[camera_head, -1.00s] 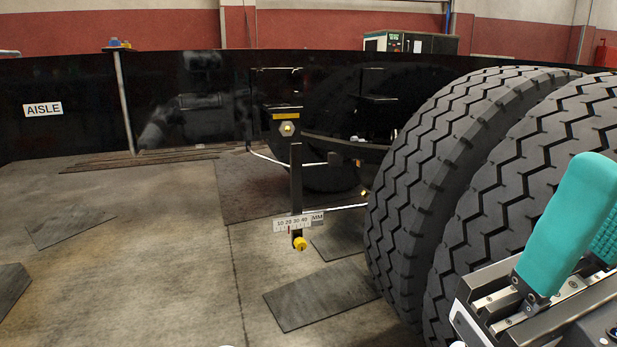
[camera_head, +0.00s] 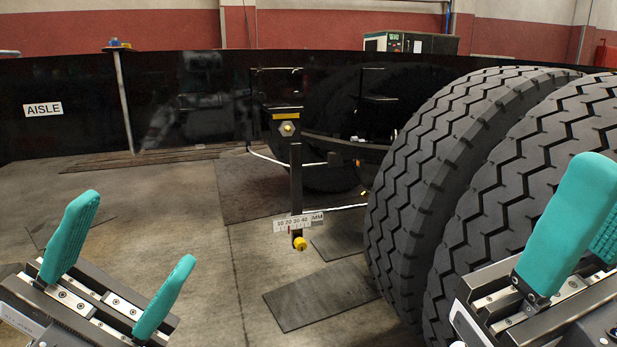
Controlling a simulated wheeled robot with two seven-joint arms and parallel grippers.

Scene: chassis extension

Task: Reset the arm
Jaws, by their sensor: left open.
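My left gripper (camera_head: 138,228) is in the lower left of the head view, with two teal fingers spread wide apart. It is open and empty, and floor shows between its fingers. My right gripper (camera_head: 604,205) is at the lower right edge, in front of the tires. One teal finger shows well; the other is mostly hidden behind it and cut off by the frame, so its opening cannot be judged. No object shows in either gripper.
Two large tires (camera_head: 455,155) stand at the right. A black panel marked AISLE (camera_head: 43,110) runs along the back. A black upright bar (camera_head: 296,180) carries a millimetre scale (camera_head: 298,222) and yellow knob (camera_head: 300,243). Dark plates (camera_head: 320,294) lie on the floor. The centre-left floor is open.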

